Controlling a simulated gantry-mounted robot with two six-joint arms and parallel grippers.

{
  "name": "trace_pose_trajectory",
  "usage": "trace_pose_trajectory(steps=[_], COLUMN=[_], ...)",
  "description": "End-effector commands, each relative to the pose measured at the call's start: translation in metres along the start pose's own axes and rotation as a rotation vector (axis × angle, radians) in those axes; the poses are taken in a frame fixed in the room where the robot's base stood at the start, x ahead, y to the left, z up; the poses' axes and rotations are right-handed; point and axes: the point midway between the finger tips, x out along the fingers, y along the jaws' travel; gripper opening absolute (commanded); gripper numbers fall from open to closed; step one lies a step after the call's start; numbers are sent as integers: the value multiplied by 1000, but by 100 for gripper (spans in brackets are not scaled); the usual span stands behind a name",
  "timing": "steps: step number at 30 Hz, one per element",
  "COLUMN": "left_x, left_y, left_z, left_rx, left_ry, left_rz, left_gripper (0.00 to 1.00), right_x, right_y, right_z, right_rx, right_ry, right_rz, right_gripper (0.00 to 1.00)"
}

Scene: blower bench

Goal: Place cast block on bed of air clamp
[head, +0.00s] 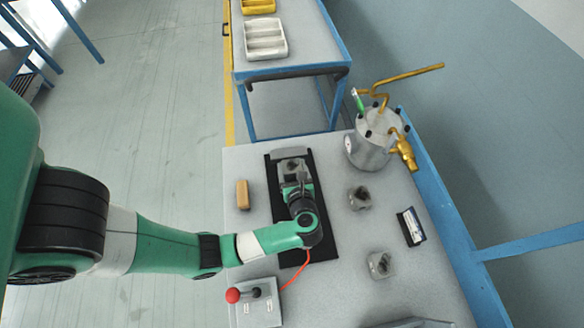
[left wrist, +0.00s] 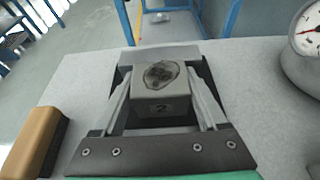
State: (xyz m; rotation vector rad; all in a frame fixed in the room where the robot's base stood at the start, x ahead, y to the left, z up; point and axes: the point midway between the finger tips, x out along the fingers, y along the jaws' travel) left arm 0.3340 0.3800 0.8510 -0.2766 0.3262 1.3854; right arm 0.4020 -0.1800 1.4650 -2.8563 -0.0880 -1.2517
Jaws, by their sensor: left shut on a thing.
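The air clamp has a long black base (head: 322,240) on the bench, with a grey jaw (head: 290,153) at its far end. My left gripper (head: 292,175) is over the far part of this base. It is shut on a grey cast block (left wrist: 160,108), whose two sides are between the fingers in the left wrist view. The block has a dark rough patch on top and a mark like a "2" on its near face. The grey jaw is just behind it. The block's underside is hidden, so I cannot tell whether it touches the bed. My right gripper is not in view.
Two other cast blocks (head: 360,197) (head: 380,265) stand right of the clamp. A brown block (head: 242,194) lies to its left. A red-knobbed control box (head: 257,302) with a red hose is in front. A tank (head: 370,145) with brass pipes stands back right.

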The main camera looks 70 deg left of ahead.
Motion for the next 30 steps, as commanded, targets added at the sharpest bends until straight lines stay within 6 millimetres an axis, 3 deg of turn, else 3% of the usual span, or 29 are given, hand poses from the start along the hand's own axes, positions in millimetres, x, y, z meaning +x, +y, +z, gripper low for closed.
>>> trace_pose_trajectory(steps=[3, 4, 8, 18, 30], left_x=[2, 2, 1, -4, -72], left_y=[0, 0, 0, 0, -1], left_z=[-4, -4, -3, 2, 1], left_rx=[-1, 0, 0, 1, 1], left_ry=[-1, 0, 0, 0, 0], left_rz=[0, 0, 0, -1, -3], left_gripper=[0, 76, 100, 100, 100], right_x=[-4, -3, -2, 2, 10], right_y=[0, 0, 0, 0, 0], right_z=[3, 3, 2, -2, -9], right_rx=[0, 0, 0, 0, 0], right_ry=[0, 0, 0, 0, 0], right_rz=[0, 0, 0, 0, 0], right_gripper=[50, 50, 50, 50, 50])
